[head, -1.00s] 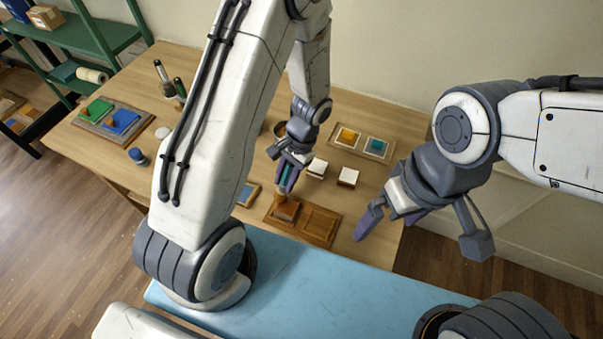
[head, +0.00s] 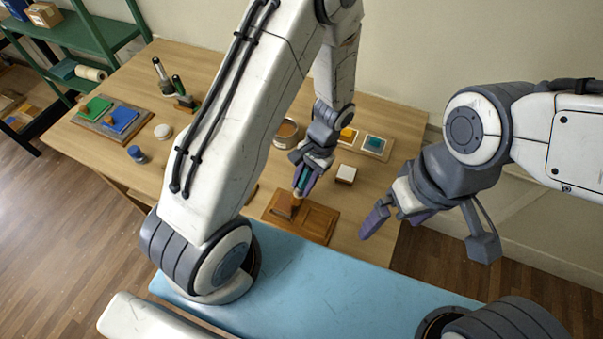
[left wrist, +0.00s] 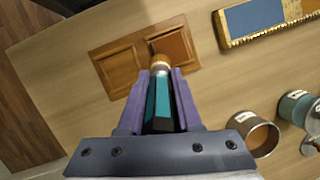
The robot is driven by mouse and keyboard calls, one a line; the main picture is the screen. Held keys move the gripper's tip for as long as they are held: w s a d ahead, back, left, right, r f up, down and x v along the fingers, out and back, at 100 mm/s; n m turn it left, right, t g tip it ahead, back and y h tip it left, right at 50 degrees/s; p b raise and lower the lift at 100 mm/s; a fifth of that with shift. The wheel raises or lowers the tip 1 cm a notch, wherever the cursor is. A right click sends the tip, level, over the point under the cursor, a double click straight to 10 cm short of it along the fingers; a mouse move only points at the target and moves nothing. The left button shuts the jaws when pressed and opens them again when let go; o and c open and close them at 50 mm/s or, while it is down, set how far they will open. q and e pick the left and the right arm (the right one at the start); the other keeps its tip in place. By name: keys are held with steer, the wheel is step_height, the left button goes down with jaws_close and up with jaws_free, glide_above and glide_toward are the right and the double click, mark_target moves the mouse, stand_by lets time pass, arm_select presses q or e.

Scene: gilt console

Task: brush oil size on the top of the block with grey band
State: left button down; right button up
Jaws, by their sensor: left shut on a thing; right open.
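My left gripper (head: 305,180) is shut on a brush with a teal handle (left wrist: 160,102). The brush's copper-coloured end (left wrist: 160,62) points down at a brown wooden panel (head: 318,224). Contact between brush and panel cannot be told. A white-topped block with a dark band (head: 345,174) stands just right of my left gripper in the head view. The band's colour is too small to tell. My right gripper (head: 398,217) is open and empty, right of the panel.
A pot (head: 286,134) stands behind the left arm; it also shows in the left wrist view (left wrist: 258,137), beside a teal pot (left wrist: 295,106). A blue piece with a gilt edge (left wrist: 255,20) lies near the panel.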

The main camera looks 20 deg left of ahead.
arm_select(q)
steer(key=shift+d+r+p, duration=0.1)
steer(key=shift+r+p, duration=0.2)
steer(key=shift+p, duration=0.05)
steer(key=shift+r, duration=0.55)
steer(key=shift+r+p, duration=2.85)
steer(key=shift+r, duration=0.15)
